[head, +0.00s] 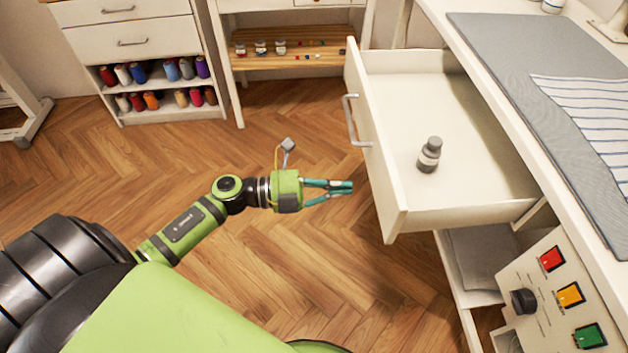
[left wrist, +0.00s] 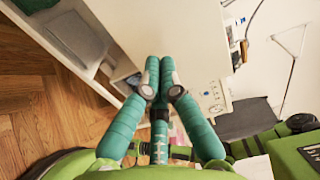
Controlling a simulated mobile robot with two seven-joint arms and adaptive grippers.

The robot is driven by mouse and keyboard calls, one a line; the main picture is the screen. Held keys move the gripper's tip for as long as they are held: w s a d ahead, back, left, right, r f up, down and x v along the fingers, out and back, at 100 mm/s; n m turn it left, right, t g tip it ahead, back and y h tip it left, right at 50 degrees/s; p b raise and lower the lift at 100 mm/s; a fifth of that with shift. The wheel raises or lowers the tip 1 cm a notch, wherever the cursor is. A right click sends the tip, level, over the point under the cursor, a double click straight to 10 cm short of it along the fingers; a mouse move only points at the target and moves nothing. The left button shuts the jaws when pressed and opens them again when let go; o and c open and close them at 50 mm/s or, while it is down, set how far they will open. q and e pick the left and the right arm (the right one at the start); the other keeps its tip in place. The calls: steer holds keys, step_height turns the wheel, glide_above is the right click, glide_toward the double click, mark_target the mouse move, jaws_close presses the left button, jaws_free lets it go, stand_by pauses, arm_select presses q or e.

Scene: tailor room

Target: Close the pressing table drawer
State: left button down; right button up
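The pressing table drawer (head: 460,205) is white and pulled well out of the table on the right of the head view. Its front panel (head: 378,180) faces left and carries a metal handle (head: 352,122). A small grey bottle (head: 429,155) stands inside the drawer. My left gripper (head: 350,187) is left of the front panel, lower in the picture than the handle, and appears apart from it. Its teal fingers are drawn together with nothing visible between the tips. In the left wrist view the fingertips (left wrist: 159,68) are close together before a white surface. My right gripper is not in view.
The white pressing table (head: 440,15) bears a grey mat (head: 510,70) and striped cloth (head: 590,110). A control panel (head: 550,290) has coloured switches. A thread cabinet (head: 150,60) and wooden shelf (head: 300,67) stand behind. Wooden floor (head: 270,250) is clear left of the drawer.

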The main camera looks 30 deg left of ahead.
mark_target(378, 185)
arm_select(q)
steer(key=shift+x, duration=2.45)
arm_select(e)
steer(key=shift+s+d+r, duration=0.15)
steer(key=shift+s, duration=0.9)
arm_select(q)
steer(key=shift+w, duration=0.1)
